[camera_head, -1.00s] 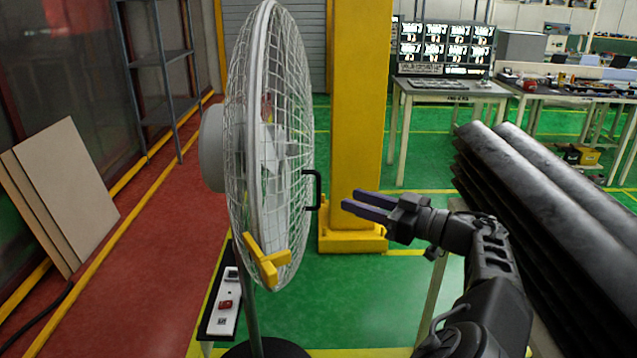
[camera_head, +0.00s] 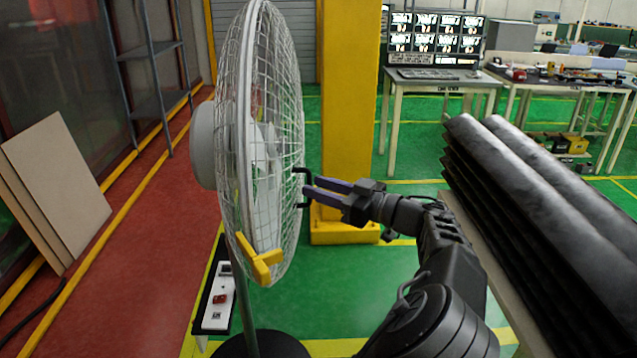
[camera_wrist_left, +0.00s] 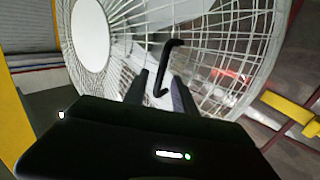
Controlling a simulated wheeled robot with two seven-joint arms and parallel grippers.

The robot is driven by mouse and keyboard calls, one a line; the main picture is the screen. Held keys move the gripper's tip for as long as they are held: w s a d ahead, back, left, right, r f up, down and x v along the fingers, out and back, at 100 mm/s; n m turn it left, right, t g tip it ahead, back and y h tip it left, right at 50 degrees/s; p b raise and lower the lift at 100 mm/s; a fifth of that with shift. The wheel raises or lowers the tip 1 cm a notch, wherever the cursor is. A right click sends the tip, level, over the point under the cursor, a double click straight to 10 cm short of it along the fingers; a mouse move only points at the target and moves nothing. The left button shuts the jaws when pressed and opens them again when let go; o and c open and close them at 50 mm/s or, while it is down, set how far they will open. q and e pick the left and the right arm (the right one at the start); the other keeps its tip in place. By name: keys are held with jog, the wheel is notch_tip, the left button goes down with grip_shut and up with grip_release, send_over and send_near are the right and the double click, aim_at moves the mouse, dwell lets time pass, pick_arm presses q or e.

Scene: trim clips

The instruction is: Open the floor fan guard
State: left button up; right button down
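The floor fan (camera_head: 262,130) stands upright at left centre with its white wire guard seen nearly edge-on. A black handle (camera_head: 301,170) sticks out from the front of the guard. A yellow clip (camera_head: 262,266) sits on the guard's lower rim; a yellow part also shows at the right of the left wrist view (camera_wrist_left: 290,108). My left gripper (camera_head: 308,188) is open at the handle. In the left wrist view its fingers (camera_wrist_left: 158,92) are apart, with the handle (camera_wrist_left: 166,68) showing between their tips. Contact cannot be told. My right gripper is not in view.
A yellow pillar (camera_head: 346,100) stands behind the gripper. Dark ribbed parts (camera_head: 540,200) are stacked at the right, close to my arm. A white power strip (camera_head: 217,298) lies on a low stand beside the fan pole.

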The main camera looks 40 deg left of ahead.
pick_arm(q)
jog(key=shift+a, duration=0.25)
grip_shut()
dwell(1.4)
